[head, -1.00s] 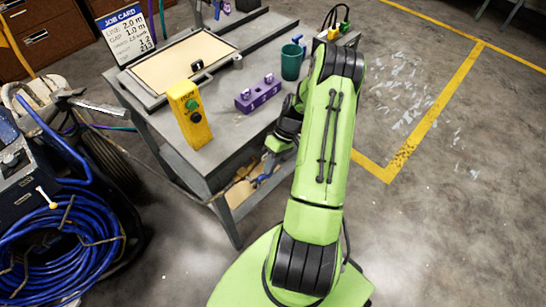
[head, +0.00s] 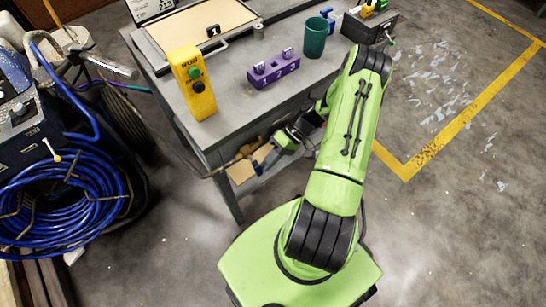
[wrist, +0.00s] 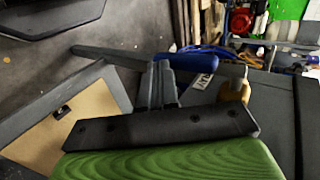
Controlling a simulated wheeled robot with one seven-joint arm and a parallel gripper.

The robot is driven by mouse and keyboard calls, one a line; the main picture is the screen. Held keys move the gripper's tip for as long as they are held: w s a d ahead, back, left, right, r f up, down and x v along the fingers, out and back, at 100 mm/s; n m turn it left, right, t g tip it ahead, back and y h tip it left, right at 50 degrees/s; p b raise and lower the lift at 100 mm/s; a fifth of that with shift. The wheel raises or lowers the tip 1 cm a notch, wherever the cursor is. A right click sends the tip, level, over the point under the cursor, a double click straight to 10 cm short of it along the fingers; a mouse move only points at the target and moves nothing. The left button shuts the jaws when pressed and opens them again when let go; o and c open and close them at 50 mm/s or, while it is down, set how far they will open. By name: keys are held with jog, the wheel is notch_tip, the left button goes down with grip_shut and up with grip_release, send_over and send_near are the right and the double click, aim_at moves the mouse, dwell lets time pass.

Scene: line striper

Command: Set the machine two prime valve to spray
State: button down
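The machine (head: 22,125) at the left of the head view has a dark box, a coil of blue hose (head: 65,205) and a small pale-yellow lever (head: 51,150). I cannot read a machine number or a valve mark on it. My gripper (head: 268,148) is low beside the front of the grey workbench, apart from this machine. The purple block (head: 273,69) on the bench bears numbers and small knobs.
The grey workbench (head: 228,115) carries a yellow button box (head: 192,83), a green cup (head: 315,38) and a framed tan panel (head: 185,35). Its lower shelf holds loose items near my gripper. Open floor (head: 450,230) with a yellow line lies at the right.

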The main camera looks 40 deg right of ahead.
jog(key=shift+a+f, duration=0.4)
jog(key=shift+a, duration=0.1)
dwell(0.5)
